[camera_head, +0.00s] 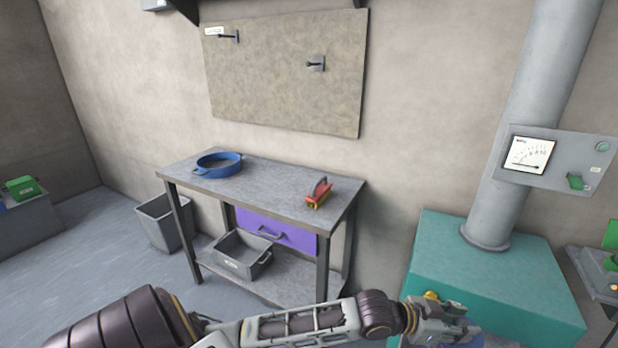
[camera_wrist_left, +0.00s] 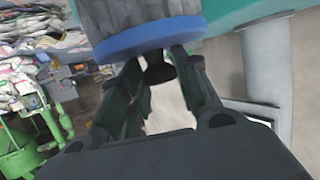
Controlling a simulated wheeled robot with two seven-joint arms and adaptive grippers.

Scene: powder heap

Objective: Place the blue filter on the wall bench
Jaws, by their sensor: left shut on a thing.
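The blue filter (camera_wrist_left: 150,38) shows in the left wrist view as a blue disc rim with a grey body beyond it and a dark knob. My left gripper (camera_wrist_left: 157,72) is shut on the knob. In the head view my left gripper (camera_head: 452,326) is at the bottom right, in front of the teal housing, and hides most of the filter; a bit of blue (camera_head: 470,339) shows beside it. The wall bench (camera_head: 272,188), a grey table with a purple drawer, stands against the wall, left of and beyond my gripper. My right gripper is not in view.
A blue round pan (camera_head: 218,164) sits at the bench's left end and a red brush (camera_head: 319,193) at its right end. The top between them is clear. A grey crate (camera_head: 242,256) is on the lower shelf. A teal housing (camera_head: 490,270) with a pipe stands right.

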